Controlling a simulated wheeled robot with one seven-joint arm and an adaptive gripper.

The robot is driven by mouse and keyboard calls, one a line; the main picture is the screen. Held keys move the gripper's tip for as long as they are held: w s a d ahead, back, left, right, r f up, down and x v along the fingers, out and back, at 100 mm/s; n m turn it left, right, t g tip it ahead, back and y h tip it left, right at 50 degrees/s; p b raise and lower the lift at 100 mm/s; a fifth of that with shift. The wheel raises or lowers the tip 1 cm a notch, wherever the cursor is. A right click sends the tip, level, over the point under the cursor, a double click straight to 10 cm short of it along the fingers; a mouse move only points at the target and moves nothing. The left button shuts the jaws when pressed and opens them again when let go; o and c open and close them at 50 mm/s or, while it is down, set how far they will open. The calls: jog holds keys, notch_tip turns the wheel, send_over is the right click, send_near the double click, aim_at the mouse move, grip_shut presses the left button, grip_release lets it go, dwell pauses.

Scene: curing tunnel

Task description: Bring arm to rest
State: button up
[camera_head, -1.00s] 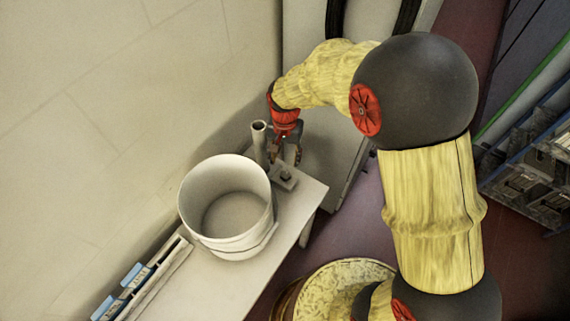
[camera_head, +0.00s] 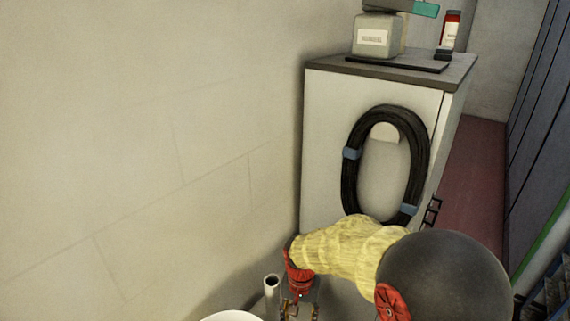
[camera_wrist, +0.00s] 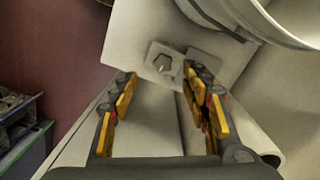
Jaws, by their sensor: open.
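My gripper (camera_head: 299,309) is at the bottom of the head view, at the end of my yellow-sleeved arm with its red wrist, pointing down beside an upright grey tube (camera_head: 271,296). In the wrist view my gripper (camera_wrist: 160,82) has its two yellow-padded fingers spread apart with nothing between them. A pale bench end (camera_wrist: 128,48) with a small bolted plate (camera_wrist: 164,60) lies just beyond the fingertips. Whether the fingers touch anything there I cannot tell.
A white bucket (camera_head: 232,317) barely shows at the head view's bottom edge; its rim (camera_wrist: 275,30) also shows in the wrist view. A pale cabinet (camera_head: 325,140) carries a coiled black hose (camera_head: 349,180). A grey jug (camera_head: 377,38) and red bottle (camera_head: 450,32) stand on top.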

jog(key=s+d+r+n+t+b, duration=0.1)
jog(key=s+d+r+t, duration=0.2)
jog(key=s+d+r, duration=0.4)
jog(key=s+d+r+n+t+b, duration=0.1)
jog(key=s+d+r+t, duration=0.1)
jog(key=s+d+r, duration=0.5)
jog(key=s+r, duration=0.5)
jog(key=r, duration=0.4)
jog(key=shift+s+d+n+t, duration=0.25)
jog(key=shift+d+n+t, duration=0.05)
jog(key=shift+t, duration=0.1)
jog(key=shift+c, duration=1.2)
